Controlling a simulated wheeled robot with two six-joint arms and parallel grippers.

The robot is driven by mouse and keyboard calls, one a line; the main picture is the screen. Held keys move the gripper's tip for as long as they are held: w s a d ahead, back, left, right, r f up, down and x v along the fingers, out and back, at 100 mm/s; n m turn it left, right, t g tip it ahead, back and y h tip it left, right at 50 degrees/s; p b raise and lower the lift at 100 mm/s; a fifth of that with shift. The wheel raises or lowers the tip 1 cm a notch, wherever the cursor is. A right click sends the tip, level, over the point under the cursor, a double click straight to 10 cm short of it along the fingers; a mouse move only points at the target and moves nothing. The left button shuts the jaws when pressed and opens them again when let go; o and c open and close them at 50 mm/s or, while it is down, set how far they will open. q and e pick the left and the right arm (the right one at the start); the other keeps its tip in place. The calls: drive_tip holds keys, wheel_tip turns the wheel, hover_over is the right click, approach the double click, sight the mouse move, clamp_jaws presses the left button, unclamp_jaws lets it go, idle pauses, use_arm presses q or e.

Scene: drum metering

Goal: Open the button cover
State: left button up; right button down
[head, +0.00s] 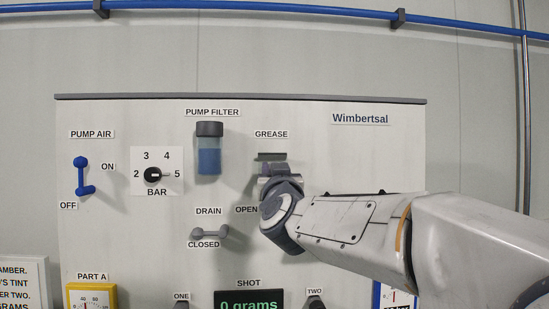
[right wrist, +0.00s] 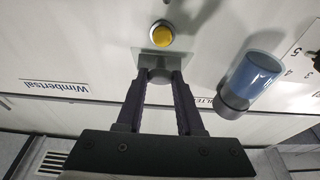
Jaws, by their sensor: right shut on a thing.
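The grease button (right wrist: 162,36) is yellow with a grey rim and shows uncovered in the right wrist view. A small grey cover (right wrist: 153,59) stands between it and my right gripper (right wrist: 160,76). The gripper's two dark fingers are shut on the grey cover's end. In the head view my right gripper (head: 279,172) is just under the GREASE label (head: 271,134), below a dark grey bar (head: 271,156). The arm hides the button there. My left gripper is not in view.
The pump filter (head: 209,155) stands left of the gripper; it also shows in the right wrist view (right wrist: 250,80).

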drive_tip(key=shift+s+r+g+p, duration=0.15)
drive_tip(key=shift+r+g+p, duration=0.3)
drive_tip(key=shift+r+g, duration=0.05)
drive_tip(key=c, duration=0.6)
unclamp_jaws()
drive_tip(key=s+b, duration=0.1)
drive_tip(key=s, duration=0.2)
drive_tip(key=s+f+b, duration=0.1)
drive_tip(key=s, duration=0.6)
drive_tip(key=shift+s+f+b, duration=0.15)
drive_tip(key=shift+f+b, duration=0.25)
